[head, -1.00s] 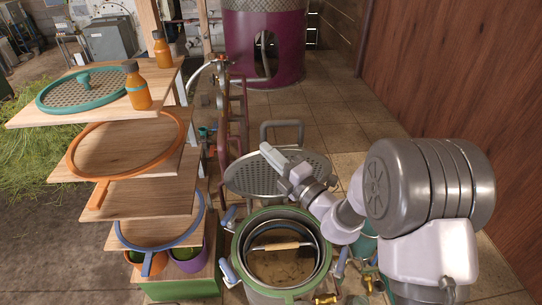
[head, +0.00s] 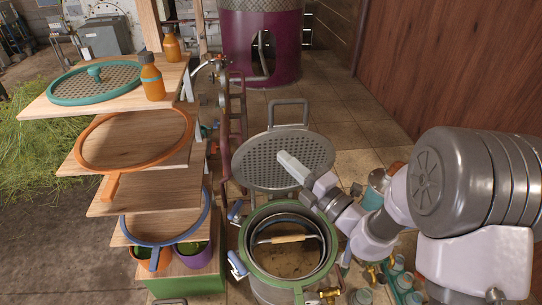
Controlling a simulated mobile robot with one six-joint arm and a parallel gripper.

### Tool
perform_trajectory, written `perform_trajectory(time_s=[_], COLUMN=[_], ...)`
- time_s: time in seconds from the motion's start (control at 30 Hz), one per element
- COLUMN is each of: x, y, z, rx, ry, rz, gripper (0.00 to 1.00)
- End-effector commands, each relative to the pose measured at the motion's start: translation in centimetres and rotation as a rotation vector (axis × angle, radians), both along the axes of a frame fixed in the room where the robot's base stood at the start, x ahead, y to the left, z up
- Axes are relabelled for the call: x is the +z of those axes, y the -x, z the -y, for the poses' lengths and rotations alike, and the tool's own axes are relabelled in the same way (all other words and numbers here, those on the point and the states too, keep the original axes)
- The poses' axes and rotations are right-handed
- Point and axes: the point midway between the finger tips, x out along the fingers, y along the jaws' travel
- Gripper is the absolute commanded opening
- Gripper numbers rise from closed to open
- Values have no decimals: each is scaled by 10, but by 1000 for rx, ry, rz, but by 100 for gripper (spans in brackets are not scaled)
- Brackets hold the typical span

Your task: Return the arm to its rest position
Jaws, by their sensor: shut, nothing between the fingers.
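My arm reaches in from the right of the head view. My gripper (head: 283,157) is shut and empty, its pale fingers pointing up and left. In the picture it lies in front of a round perforated metal plate (head: 262,175) with a handle; I cannot tell the gap between them. Below my gripper stands an open pot with a green rim (head: 247,238). Inside it is a metal vessel with a wooden-grip handle (head: 285,239).
A wooden shelf stack (head: 175,143) at left holds a teal perforated lid (head: 70,88), orange bottles (head: 153,82), an orange ring (head: 106,160) and a blue ring (head: 206,214). A purple still (head: 232,60) stands behind. Tiled floor (head: 345,110) is free before the brown wall (head: 450,70).

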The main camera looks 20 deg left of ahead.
Motion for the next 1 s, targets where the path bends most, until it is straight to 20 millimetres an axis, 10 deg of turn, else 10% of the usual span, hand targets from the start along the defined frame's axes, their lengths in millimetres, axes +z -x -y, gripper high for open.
perform_trajectory(time_s=[0.4, 0.5, 0.73, 0.9, 1.0], x=[-4, -23, -179, -298, -324], y=[21, 56, 202, 225, 220], z=[37, 32, 89, 197, 248], rx=[14, 123, 634, 1097, 1369], ry=[14, 138, 802, 1315, 1529], rz=[25, 225, 1313, 2058, 2309], gripper=[0, 0, 0, 0, 0])
